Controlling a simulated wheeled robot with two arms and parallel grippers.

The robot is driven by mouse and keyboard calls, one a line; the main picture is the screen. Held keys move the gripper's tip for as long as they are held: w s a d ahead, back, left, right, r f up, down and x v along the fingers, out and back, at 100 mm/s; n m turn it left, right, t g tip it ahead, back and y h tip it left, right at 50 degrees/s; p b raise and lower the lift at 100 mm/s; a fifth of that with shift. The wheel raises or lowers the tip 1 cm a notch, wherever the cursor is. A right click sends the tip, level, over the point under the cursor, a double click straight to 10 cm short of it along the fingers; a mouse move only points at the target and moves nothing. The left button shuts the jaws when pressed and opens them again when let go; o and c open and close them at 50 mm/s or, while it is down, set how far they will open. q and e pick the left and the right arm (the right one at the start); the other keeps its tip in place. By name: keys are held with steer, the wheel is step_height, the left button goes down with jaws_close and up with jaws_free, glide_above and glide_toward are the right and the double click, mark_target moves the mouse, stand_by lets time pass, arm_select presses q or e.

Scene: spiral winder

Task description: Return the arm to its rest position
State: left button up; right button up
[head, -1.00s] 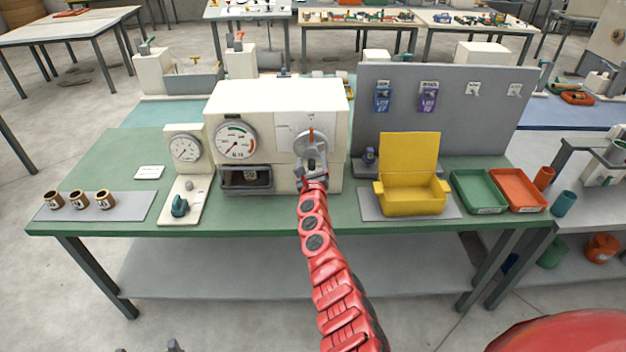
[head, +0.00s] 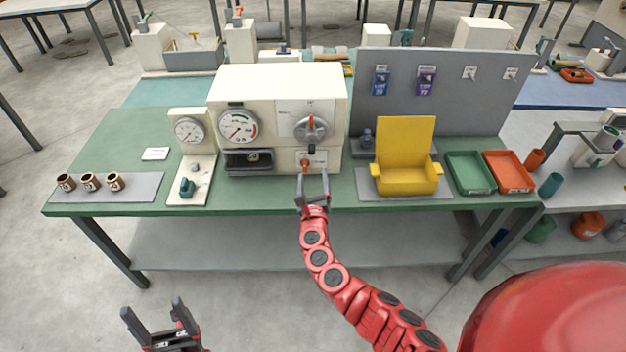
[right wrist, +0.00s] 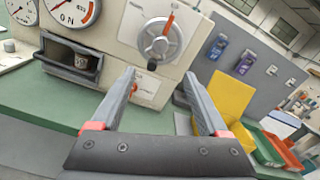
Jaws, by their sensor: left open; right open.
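My right gripper (head: 312,190) is open and empty in front of the cream winder machine (head: 275,85), just above the table's front edge. Its two fingers also show in the right wrist view (right wrist: 158,105), apart, with nothing between them. The machine's grey round dial with an orange pointer (head: 311,128) is above and behind the fingers, not touched. A small orange lever (head: 305,165) is on the panel below the dial. My left gripper (head: 160,325) is open and empty at the lower left, in front of the table and away from everything on it.
The green table (head: 110,190) holds several brown cups (head: 90,182), a small gauge stand (head: 189,131), a yellow box with raised lid (head: 405,175), and green (head: 468,172) and orange (head: 508,171) trays. Blue (head: 381,82) and purple (head: 427,80) tags hang on a grey board. Floor in front is clear.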

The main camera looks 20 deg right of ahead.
steer(key=shift+s+a, duration=0.1)
steer(key=shift+s, duration=0.3)
